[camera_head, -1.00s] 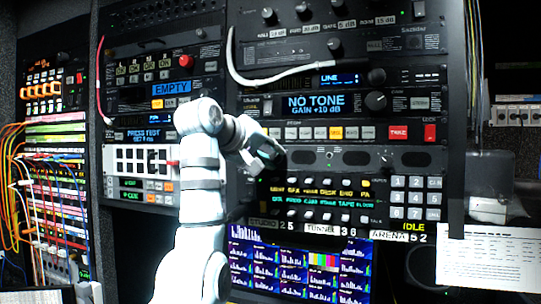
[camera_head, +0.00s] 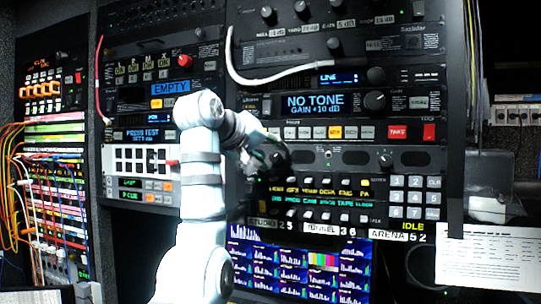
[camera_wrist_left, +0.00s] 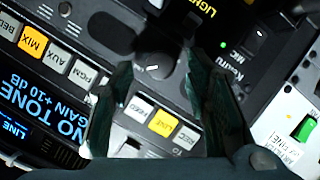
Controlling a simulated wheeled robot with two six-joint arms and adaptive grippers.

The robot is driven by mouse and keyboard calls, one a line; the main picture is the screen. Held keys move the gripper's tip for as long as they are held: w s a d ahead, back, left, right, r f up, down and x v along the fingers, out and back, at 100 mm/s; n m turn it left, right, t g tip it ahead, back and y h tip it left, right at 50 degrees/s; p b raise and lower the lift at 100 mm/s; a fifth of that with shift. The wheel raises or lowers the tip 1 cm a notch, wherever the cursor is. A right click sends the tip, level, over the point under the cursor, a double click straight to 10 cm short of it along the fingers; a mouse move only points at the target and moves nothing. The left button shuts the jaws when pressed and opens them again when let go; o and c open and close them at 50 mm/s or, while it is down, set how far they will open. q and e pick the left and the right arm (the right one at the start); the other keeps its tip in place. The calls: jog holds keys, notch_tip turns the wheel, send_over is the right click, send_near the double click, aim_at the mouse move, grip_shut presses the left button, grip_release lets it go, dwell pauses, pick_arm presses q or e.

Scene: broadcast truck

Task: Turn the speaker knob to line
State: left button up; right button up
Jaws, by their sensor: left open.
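A round black knob (camera_wrist_left: 154,52) with a white pointer mark shows in the left wrist view. Its pointer lies nearly level in that picture. My left gripper (camera_wrist_left: 158,66) is open, with its dark fingers on either side of the knob. I cannot tell whether they touch it. In the head view, my left gripper (camera_head: 280,158) is at the left end of the speaker panel (camera_head: 354,158), and the knob there is hidden behind it. The lit yellow button (camera_wrist_left: 163,123) below the knob in the wrist view appears to read LINE. My right gripper is not in view.
Another knob (camera_head: 386,159) sits at the speaker panel's right end. The NO TONE display (camera_head: 316,104) and a button row (camera_head: 335,133) are above, and a keypad (camera_head: 414,197) is lower right. In the wrist view, a green switch (camera_wrist_left: 304,127) sits at the right.

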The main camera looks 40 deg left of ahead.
pick_arm(q)
jog(key=a+v, duration=0.1)
jog(key=v, duration=0.5)
jog(key=shift+s+d, duration=0.4)
jog(key=shift+d, duration=0.15)
jog(key=shift+w, duration=0.15)
